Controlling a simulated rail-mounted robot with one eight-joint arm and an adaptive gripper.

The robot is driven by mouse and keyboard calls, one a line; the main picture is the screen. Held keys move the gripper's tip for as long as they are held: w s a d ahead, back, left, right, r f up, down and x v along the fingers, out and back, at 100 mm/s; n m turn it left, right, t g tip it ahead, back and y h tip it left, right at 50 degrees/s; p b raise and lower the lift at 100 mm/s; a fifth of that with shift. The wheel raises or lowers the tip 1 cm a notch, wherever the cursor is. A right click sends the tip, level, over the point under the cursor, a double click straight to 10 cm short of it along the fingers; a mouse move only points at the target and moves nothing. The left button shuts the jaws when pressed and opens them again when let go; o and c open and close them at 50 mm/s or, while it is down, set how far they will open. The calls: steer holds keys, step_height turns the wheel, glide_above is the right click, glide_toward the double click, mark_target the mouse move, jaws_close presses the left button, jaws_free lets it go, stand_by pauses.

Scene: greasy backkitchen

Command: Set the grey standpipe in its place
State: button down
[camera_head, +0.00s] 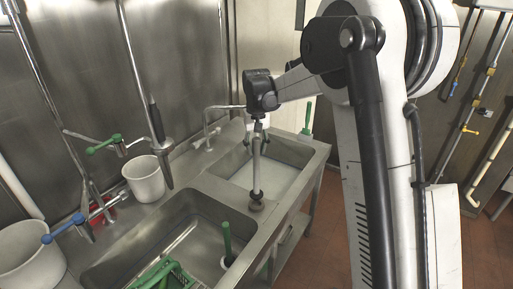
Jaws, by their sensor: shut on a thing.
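The grey standpipe (256,175) hangs upright below my gripper (257,138), which is shut on its upper part. Its lower end has a wider dark foot and appears in front of the far sink basin's (285,170) near edge, by the rim between the two basins. I cannot tell whether the foot touches anything. A green upright pipe (226,240) stands in the near sink basin (195,205). No drain opening shows clearly in the far basin.
A green rack (165,276) lies in the near basin. White buckets (145,180) (22,258) stand at the left. A green-handled tap (104,145), a blue-handled tap (64,228) and a hanging spray hose (157,130) crowd the back. A green item (307,117) stands beyond the far basin.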

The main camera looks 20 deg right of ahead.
mark_target(257, 159)
steer(key=shift+f+b, duration=0.55)
steer(key=shift+f, duration=0.5)
steer(key=shift+f+b, duration=1.4)
steer(key=shift+f, duration=0.05)
stand_by(0.3)
steer(key=c, duration=1.4)
jaws_free()
steer(key=shift+r, duration=0.1)
step_height(257, 159, up, 12)
steer(key=shift+f, duration=0.1)
steer(key=shift+s, duration=0.1)
